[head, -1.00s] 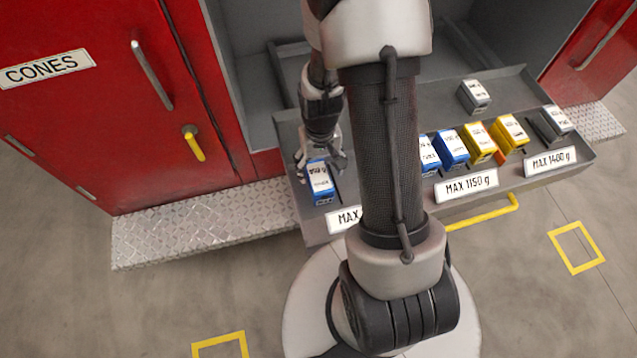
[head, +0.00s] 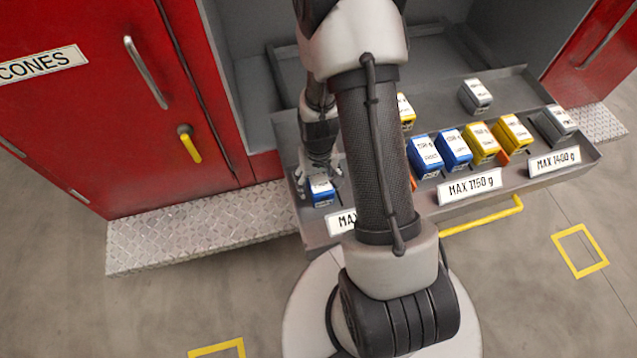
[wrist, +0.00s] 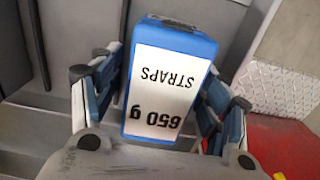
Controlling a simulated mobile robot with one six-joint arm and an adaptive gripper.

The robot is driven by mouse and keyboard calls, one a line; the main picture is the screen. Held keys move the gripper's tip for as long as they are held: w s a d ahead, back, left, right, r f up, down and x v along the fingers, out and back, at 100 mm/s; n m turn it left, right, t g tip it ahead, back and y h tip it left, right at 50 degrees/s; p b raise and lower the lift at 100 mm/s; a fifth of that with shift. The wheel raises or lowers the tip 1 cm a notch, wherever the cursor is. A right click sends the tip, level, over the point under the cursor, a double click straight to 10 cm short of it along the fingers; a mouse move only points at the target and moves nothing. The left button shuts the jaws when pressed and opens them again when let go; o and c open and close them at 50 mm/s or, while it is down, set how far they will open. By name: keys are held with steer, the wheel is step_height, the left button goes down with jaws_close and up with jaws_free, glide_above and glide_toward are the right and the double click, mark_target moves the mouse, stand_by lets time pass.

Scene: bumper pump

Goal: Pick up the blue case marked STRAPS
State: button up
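The blue case marked STRAPS (wrist: 165,85) has a white label, also reading 650 g, which appears upside down in the wrist view. It stands at the left end of the grey tray, and its blue body also shows in the head view (head: 322,194). My gripper (wrist: 163,95) is over the case, with one finger on each side of it. The fingers are spread about as wide as the case and look open; firm contact is not visible. In the head view my gripper (head: 319,172) partly hides the top of the case.
The grey tray (head: 435,210) carries MAX signs along its front. Two other blue cases (head: 425,157), several yellow cases (head: 513,133) and grey cases (head: 475,97) stand to the right. My arm hides the tray's middle. A red cabinet with a CONES sign (head: 40,65) is at left.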

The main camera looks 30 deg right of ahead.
steer(key=c, duration=1.5)
steer(key=shift+c, duration=0.2)
steer(key=shift+r, duration=0.1)
